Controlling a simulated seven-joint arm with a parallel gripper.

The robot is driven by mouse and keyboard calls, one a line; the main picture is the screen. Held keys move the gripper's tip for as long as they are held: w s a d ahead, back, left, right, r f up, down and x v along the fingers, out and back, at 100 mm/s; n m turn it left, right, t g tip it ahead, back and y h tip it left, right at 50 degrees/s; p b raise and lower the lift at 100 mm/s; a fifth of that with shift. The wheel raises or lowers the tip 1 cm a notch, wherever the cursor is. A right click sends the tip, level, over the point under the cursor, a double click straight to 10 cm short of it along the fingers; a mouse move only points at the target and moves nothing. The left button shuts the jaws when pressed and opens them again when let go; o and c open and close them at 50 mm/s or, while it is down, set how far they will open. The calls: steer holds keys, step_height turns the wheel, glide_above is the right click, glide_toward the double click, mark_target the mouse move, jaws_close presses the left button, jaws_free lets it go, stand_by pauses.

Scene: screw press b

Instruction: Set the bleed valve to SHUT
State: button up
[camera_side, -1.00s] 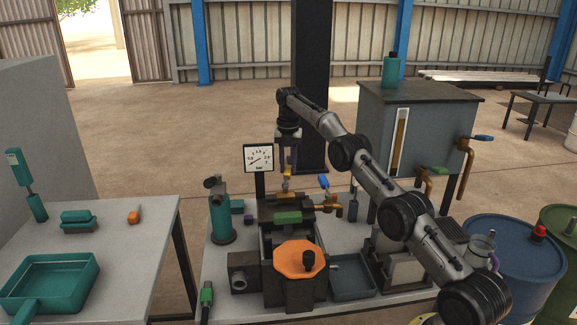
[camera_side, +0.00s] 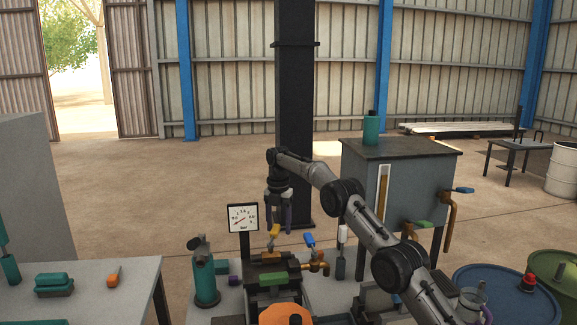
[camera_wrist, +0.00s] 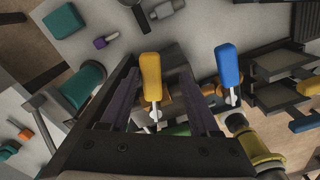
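A yellow valve handle (camera_side: 274,230) stands on the press fittings, and a blue valve handle (camera_side: 309,241) stands to its right. I see no readable label showing which is the bleed valve. My gripper (camera_side: 278,226) points down over the yellow handle with its fingers apart. In the wrist view my gripper (camera_wrist: 158,76) is open, one finger on each side of the yellow handle (camera_wrist: 151,76). I see gaps beside the handle and no grip on it. The blue handle (camera_wrist: 228,64) is outside the right finger. The lower valve bodies are partly hidden.
A dial gauge (camera_side: 243,217) stands left of my gripper, and a teal cylinder (camera_side: 205,280) is further left. A green block (camera_side: 274,279) and an orange wheel (camera_side: 286,314) are in front. A grey tank (camera_side: 400,185) stands behind right.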

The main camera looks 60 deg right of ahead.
steer(key=s+m, duration=0.2)
steer(key=m, duration=0.1)
steer(key=s+m, duration=0.1)
steer(key=m, duration=0.2)
steer(key=s+m, duration=0.2)
steer(key=shift+s+a+m, duration=0.3)
steer(key=shift+m, duration=0.1)
steer(key=m, duration=0.1)
steer(key=s+a+m, duration=0.1)
steer(key=m, duration=0.1)
steer(key=shift+s+a, duration=0.1)
steer(key=shift+s, duration=0.2)
step_height(320, 180, up, 15)
steer(key=s+a+r+t, duration=0.1)
steer(key=s+a+r, duration=0.2)
steer(key=a+r, duration=0.3)
steer(key=s+a+r+n+t, duration=0.1)
steer(key=s+a+r, duration=0.2)
steer(key=a+r, duration=0.3)
steer(key=shift+s+h, duration=0.25)
steer(key=shift+h, duration=0.05)
